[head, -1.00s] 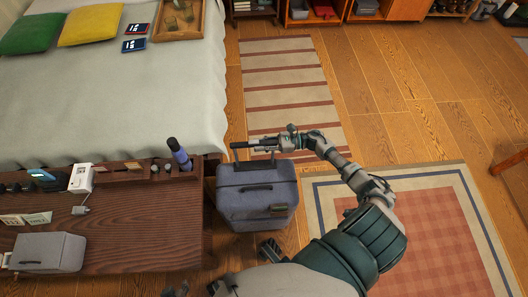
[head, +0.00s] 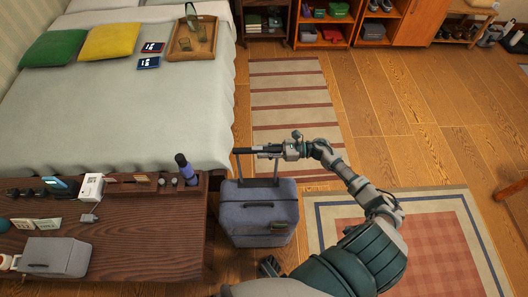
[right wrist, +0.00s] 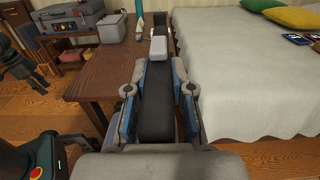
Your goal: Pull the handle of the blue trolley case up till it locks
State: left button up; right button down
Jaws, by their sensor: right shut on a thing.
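The blue trolley case (head: 258,213) stands upright on the wooden floor, right of the wooden table. Its pull handle (head: 243,151) is raised above the case top, with two thin rods showing below the dark grip. My right gripper (head: 270,151) reaches in from the right and is shut on the handle's grip. In the right wrist view the dark grip (right wrist: 157,105) lies between the two fingers. My left gripper does not show in the head view.
The wooden table (head: 150,235) with a grey box (head: 52,257) and a dark bottle (head: 186,168) is close on the left. The bed (head: 130,110) stands behind it. A striped rug (head: 290,100) and a bordered rug (head: 440,255) lie on the floor.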

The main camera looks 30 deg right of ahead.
jog(key=c, duration=1)
grip_release()
jog(key=shift+s, duration=0.1)
jog(key=shift+d, duration=0.1)
jog(key=v, duration=1.2)
jog(key=shift+f, duration=0.1)
